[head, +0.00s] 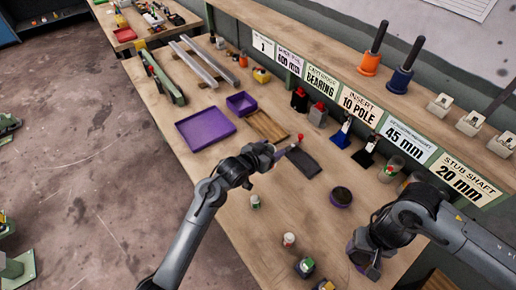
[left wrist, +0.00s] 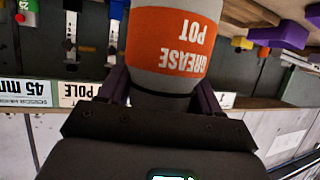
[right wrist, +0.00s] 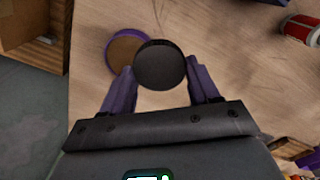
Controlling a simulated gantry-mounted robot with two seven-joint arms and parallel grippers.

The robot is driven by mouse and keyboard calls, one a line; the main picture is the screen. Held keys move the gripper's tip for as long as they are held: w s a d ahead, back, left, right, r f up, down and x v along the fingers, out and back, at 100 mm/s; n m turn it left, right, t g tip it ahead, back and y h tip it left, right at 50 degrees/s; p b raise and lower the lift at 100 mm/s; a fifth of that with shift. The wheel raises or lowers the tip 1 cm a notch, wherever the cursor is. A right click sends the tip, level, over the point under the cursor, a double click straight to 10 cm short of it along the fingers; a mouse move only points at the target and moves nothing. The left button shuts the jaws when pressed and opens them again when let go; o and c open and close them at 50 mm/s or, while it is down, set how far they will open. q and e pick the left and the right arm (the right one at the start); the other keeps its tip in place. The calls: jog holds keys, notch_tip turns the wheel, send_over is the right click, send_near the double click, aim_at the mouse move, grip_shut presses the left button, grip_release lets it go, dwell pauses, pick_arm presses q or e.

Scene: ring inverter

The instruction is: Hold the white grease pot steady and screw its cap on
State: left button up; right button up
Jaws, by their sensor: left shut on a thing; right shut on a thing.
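The grease pot (left wrist: 165,35), pale grey-white with an orange label, fills the top middle of the left wrist view. Its lettering appears upside down there, and its far end is cut off by the frame. My left gripper (head: 284,152) is shut on the pot's dark end; its purple fingers (left wrist: 160,92) sit either side. In the head view I cannot make out the pot clearly. My right gripper (right wrist: 160,85) is shut on a round black cap (right wrist: 160,64), seen between its purple fingertips. In the head view the right gripper (head: 365,262) is low at the right, apart from the left; the cap is not distinguishable there.
A purple-rimmed disc (right wrist: 118,48) lies beyond the cap. A dark pad (head: 304,164), small cans (head: 289,240) and a purple tray (head: 205,128) occupy the bench. Labelled shelving (head: 360,108) runs along the back.

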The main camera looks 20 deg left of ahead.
pick_arm(q)
jog(key=shift+s+d+r, duration=0.2)
jog(key=shift+d+r, duration=0.35)
jog(key=shift+d, duration=0.35)
jog(key=shift+s+d+r, duration=0.15)
jog(key=shift+d+r, duration=0.4)
jog(key=shift+d, duration=0.3)
pick_arm(e)
jog(key=shift+r, duration=0.15)
